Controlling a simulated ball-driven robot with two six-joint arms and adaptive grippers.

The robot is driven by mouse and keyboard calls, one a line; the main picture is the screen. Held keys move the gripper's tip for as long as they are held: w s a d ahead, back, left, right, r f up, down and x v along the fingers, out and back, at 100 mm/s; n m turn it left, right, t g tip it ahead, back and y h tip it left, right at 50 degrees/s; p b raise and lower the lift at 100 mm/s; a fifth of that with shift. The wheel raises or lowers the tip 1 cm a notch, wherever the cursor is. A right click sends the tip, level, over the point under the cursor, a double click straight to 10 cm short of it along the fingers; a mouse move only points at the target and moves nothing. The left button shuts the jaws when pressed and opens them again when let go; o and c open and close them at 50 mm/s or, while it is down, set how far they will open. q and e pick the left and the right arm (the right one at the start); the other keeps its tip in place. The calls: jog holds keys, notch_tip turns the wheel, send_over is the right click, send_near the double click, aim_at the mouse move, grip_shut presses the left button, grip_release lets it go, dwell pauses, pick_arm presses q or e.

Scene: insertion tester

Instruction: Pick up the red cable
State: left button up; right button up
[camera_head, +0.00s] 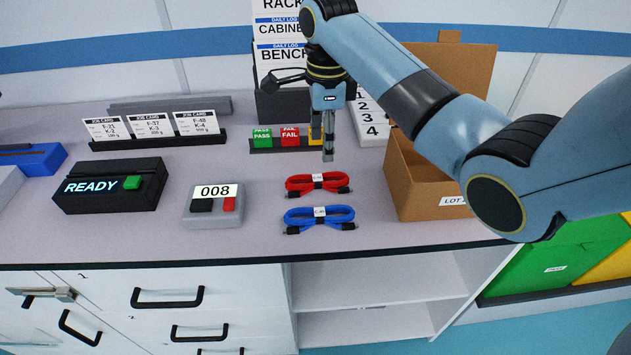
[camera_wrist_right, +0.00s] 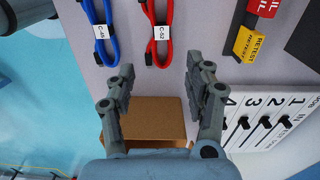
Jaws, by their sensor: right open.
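The red cable (camera_head: 318,183) lies coiled on the counter with a white tag, just behind a blue cable (camera_head: 319,218). My right gripper (camera_head: 328,157) hangs above the counter behind the red cable, apart from it and pointing down. In the right wrist view, the red cable (camera_wrist_right: 158,30) is at the top, beyond the fingertips of my open right gripper (camera_wrist_right: 160,80). The blue cable (camera_wrist_right: 100,30) lies to its left there. Nothing is between the fingers. My left gripper is not in view.
A cardboard box (camera_head: 425,195) stands right of the cables, under my right arm. PASS and FAIL blocks (camera_head: 276,138) sit behind them. A counter device reading 008 (camera_head: 213,205) and a READY box (camera_head: 110,187) stand left. The counter's front edge runs close before the blue cable.

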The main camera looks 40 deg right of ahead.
aim_at(323, 178)
jog(key=f, duration=0.5)
jog(key=f+b, duration=0.1)
jog(key=f, duration=0.3)
jog(key=shift+w+f, duration=0.2)
jog(key=shift+f, duration=0.15)
jog(key=shift+f, duration=0.25)
jog(key=shift+c, duration=0.4)
grip_shut()
